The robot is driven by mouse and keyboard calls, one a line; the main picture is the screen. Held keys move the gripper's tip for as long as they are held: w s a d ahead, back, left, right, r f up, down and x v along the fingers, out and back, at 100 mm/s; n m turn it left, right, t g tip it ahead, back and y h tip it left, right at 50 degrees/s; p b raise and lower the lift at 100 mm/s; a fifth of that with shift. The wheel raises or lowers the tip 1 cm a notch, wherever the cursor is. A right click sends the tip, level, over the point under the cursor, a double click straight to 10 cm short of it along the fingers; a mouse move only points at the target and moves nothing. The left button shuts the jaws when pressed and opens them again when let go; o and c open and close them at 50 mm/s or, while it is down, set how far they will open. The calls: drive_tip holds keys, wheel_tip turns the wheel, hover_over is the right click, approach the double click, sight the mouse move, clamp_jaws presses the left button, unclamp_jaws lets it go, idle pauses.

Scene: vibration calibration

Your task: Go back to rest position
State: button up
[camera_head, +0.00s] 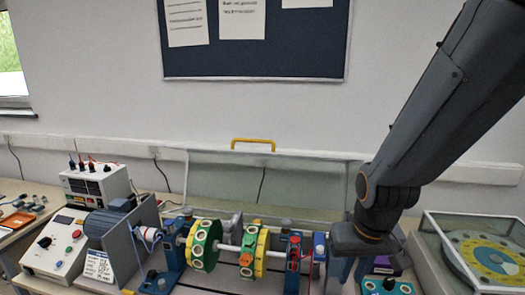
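My arm (445,95) reaches in from the upper right. My gripper (350,262) is at its lower end, pointing down at the right end of the vibration rig. I cannot make out its fingers clearly, nor whether it holds anything. Blue bearing stands (172,252) hold the shaft. A red and blue part (294,255) stands just left of my gripper.
A motor and control box (62,245) and a white power supply (95,183) stand on the left. A clear cover with a yellow handle (253,141) is behind the rig. A teal box (388,287) and a glass-topped case with a dial (490,253) are on the right.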

wheel_tip(320, 180, down, 11)
drive_tip(key=w+g+b, duration=0.1)
drive_tip(key=b, duration=0.8)
drive_tip(key=shift+f, duration=0.2)
